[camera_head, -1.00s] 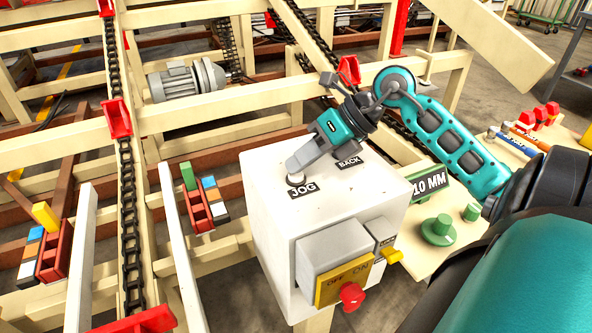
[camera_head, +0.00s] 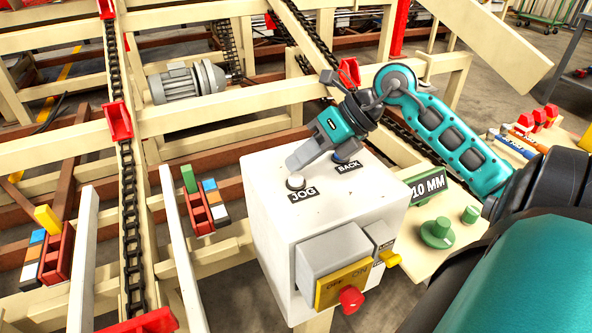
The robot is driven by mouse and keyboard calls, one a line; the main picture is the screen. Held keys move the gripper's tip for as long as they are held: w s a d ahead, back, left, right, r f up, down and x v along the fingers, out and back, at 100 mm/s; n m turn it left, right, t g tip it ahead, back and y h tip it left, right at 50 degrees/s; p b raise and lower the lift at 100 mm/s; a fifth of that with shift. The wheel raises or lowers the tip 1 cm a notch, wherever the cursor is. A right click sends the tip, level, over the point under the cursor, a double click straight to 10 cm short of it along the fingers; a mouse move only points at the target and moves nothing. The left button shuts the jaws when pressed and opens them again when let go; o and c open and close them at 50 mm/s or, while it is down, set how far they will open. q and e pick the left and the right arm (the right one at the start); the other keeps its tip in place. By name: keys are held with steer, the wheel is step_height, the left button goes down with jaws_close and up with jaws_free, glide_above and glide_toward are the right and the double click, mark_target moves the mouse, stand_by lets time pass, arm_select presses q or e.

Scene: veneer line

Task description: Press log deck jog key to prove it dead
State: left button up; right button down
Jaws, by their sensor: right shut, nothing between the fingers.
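The jog key (camera_head: 296,182) is a round pale button on top of a white control box (camera_head: 265,205), with a black JOG label (camera_head: 303,195) in front of it. My right gripper (camera_head: 291,167) is shut and empty. Its fingertips are just above and behind the jog key and look slightly apart from it. A second button, dark blue, sits by the BACK label (camera_head: 348,167) and is partly hidden by the gripper. My left gripper is not in view.
Chain rails (camera_head: 130,215) and a motor (camera_head: 186,82) lie left.

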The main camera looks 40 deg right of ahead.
mark_target(301, 178)
steer(key=shift+r+p, duration=0.45)
steer(key=shift+r, duration=0.15)
step_height(301, 178, up, 4)
steer(key=p, duration=0.2)
steer(key=shift+f+p, duration=0.25)
steer(key=shift+p, duration=0.05)
steer(key=shift+r, duration=0.2)
steer(key=shift+a+f, duration=0.1)
